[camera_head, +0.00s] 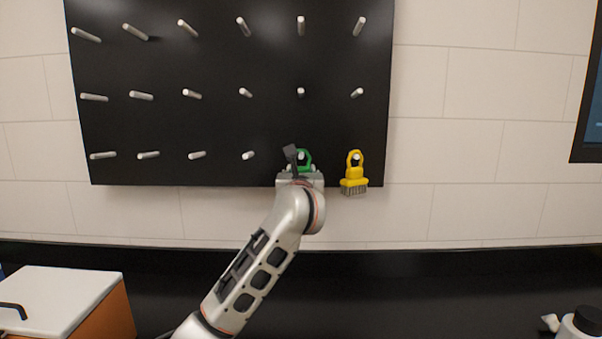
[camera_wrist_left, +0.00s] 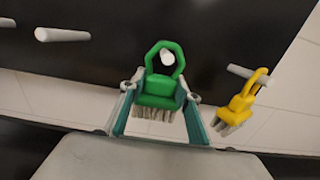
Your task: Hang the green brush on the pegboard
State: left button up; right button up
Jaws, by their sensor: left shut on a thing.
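The green brush (camera_wrist_left: 160,88) is upright between the fingers of my left gripper (camera_wrist_left: 160,100), with its loop handle up and bristles down. My left gripper (camera_head: 301,170) is shut on it at the bottom row of the black pegboard (camera_head: 222,120). In the head view the green loop (camera_head: 305,157) shows just above the gripper. A peg end shows inside the loop in both views, so the loop appears to be around or right in front of the peg; I cannot tell how deep.
A yellow brush (camera_head: 354,174) hangs on the peg just right of the green one, also seen in the wrist view (camera_wrist_left: 240,102). Other pegs are bare.

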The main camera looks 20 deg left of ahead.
pick_arm(q)
jog(key=o, duration=1.2)
jog(key=shift+s, duration=0.1)
